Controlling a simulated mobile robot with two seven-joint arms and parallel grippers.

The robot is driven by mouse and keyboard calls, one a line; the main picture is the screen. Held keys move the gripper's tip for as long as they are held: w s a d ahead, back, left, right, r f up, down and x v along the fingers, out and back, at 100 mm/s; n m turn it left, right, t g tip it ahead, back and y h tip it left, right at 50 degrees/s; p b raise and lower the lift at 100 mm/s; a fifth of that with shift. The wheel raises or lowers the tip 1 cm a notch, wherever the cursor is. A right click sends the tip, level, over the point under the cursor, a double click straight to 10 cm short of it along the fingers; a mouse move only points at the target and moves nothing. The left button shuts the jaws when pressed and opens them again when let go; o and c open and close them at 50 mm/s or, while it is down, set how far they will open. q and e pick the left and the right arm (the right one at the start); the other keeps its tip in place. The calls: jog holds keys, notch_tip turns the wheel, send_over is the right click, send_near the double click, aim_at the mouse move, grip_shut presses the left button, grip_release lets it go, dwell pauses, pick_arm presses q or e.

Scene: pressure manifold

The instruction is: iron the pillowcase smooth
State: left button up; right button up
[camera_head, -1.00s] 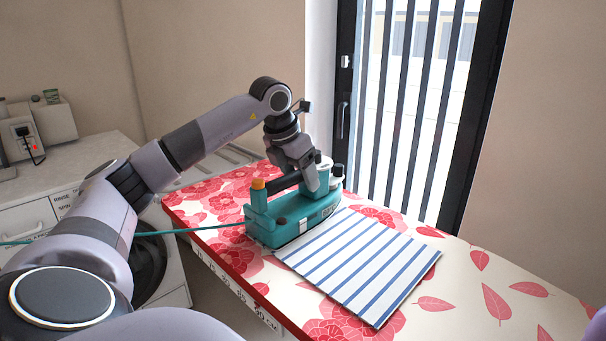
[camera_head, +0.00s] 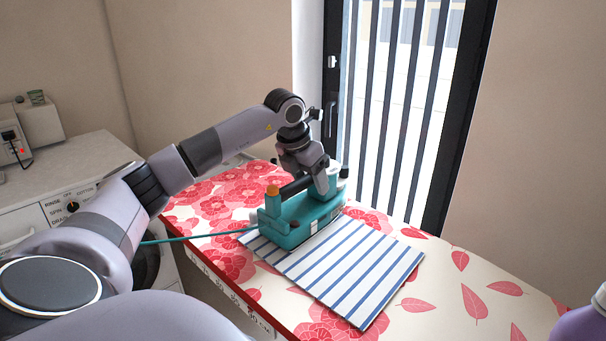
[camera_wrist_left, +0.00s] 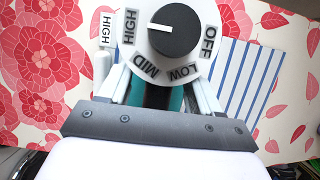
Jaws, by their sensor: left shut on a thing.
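The pillowcase (camera_head: 345,270), white with blue stripes, lies flat on the flowered ironing board (camera_head: 222,205). The teal iron (camera_head: 305,222) stands on the pillowcase's far left part, and its cord runs off to the left. My left gripper (camera_head: 305,184) is shut on the iron's dark handle from above. In the left wrist view the iron's white dial (camera_wrist_left: 175,38) has its pointer towards HIGH, and the pillowcase (camera_wrist_left: 240,75) shows to the right of it. The iron hides the fabric under it. My right gripper is not in view.
A washing machine (camera_head: 150,265) and a counter (camera_head: 75,165) stand at the left. A barred glass door (camera_head: 400,110) is behind the board. A purple bottle (camera_head: 582,318) is at the lower right.

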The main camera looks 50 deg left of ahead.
pick_arm(q)
jog(key=shift+w+d+p, duration=1.1)
jog(key=shift+d+p, duration=0.45)
jog(key=shift+d, duration=9.2)
jog(key=shift+s, duration=2.25)
notch_tip(320, 180, up, 7)
jog(key=shift+w+p, duration=0.15)
jog(key=shift+p, duration=0.25)
